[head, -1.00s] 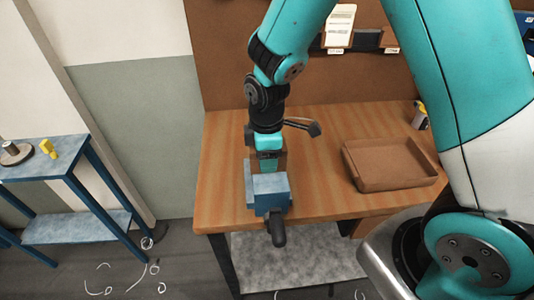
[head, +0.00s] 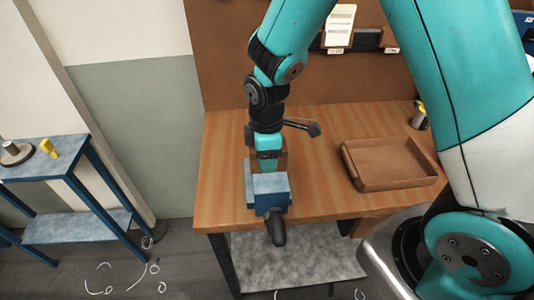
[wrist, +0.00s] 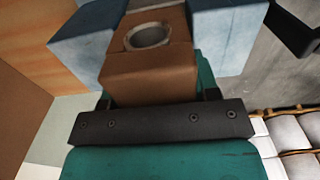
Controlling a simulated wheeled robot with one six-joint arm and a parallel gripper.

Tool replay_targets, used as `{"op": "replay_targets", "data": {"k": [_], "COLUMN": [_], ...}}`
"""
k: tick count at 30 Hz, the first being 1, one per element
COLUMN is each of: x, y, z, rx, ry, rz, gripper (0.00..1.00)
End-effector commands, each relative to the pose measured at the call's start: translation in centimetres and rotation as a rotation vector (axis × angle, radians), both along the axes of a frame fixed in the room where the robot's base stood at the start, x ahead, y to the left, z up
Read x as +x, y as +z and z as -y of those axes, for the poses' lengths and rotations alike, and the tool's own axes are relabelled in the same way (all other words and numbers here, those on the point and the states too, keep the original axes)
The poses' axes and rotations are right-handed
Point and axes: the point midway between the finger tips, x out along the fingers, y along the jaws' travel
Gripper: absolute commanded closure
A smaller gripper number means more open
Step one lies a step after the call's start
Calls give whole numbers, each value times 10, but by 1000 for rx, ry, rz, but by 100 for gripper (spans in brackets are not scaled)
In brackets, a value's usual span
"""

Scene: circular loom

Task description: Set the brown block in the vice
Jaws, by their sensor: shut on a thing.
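The brown block (wrist: 150,72) has a round hole in its face and sits between the two blue-grey jaws of the vice (wrist: 82,42) in the wrist view. Its far part lies in the gap between the jaws; I cannot tell whether both jaws touch it. My gripper (wrist: 157,97) is shut on the near part of the block. In the head view my gripper (head: 267,158) points down just behind the vice (head: 268,186), at the bench's front left. Only a bit of the brown block (head: 283,159) shows there, mostly hidden by my gripper and the vice.
A brown tray (head: 390,185) stands on the right of the wooden bench (head: 320,185). A can (head: 419,116) stands at the back right. A blue side table (head: 50,165) stands at the left.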

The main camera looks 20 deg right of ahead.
Motion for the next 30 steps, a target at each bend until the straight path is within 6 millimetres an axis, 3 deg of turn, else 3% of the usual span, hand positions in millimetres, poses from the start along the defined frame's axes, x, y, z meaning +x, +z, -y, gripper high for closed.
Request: {"op": "replay_targets", "data": {"k": [7,8,12,30], "x": [0,0,-1,-5], "y": [-5,-5,-5,-9], "z": [0,0,-1,-1], "rx": [1,1,1,0], "ry": [0,0,1,3], "rz": [1,1,-2,-16], "gripper": [100,43,15,15]}}
